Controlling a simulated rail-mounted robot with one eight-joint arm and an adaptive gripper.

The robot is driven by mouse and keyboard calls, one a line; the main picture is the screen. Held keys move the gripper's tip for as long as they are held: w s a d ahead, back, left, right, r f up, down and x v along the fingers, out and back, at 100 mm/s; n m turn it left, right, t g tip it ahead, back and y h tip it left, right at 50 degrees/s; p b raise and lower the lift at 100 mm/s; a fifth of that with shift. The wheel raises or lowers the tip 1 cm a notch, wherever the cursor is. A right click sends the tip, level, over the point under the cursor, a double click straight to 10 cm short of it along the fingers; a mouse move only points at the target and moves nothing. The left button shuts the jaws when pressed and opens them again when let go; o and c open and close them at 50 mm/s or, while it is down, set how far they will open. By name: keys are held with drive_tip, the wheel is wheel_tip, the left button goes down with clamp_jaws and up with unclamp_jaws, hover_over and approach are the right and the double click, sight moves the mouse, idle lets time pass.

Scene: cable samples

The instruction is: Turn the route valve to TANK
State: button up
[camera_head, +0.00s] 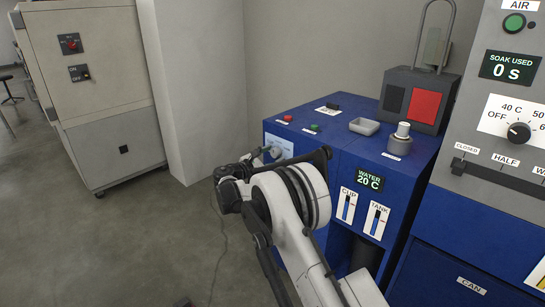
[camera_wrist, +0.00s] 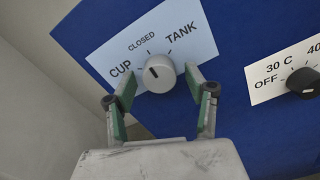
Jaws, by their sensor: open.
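The route valve knob (camera_wrist: 159,74) is a round grey knob on a pale blue plate (camera_wrist: 119,50) marked CUP, CLOSED and TANK, seen in the wrist view. Its dark pointer line slants up and left, toward the CLOSED mark. My gripper (camera_wrist: 160,84) is open, with one green-padded finger on each side of the knob's lower part. I cannot tell whether the fingers touch it. In the head view the plate (camera_head: 287,147) shows partly on the blue cabinet's front, behind my gripper (camera_head: 268,158), whose fingertips are mostly hidden there.
A temperature dial (camera_wrist: 303,82) sits right of the valve. A grey wall stands close on the left in the wrist view. Open floor lies left.

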drive_tip(key=c, duration=1.1)
drive_tip(key=shift+c, duration=0.2)
drive_tip(key=shift+m, duration=0.3)
drive_tip(key=m, duration=1.1)
drive_tip(key=shift+a+r+b, duration=0.1)
drive_tip(key=shift+r+b, duration=0.05)
drive_tip(key=shift+b, duration=0.2)
drive_tip(key=shift+m, duration=0.3)
drive_tip(key=o, duration=1.1)
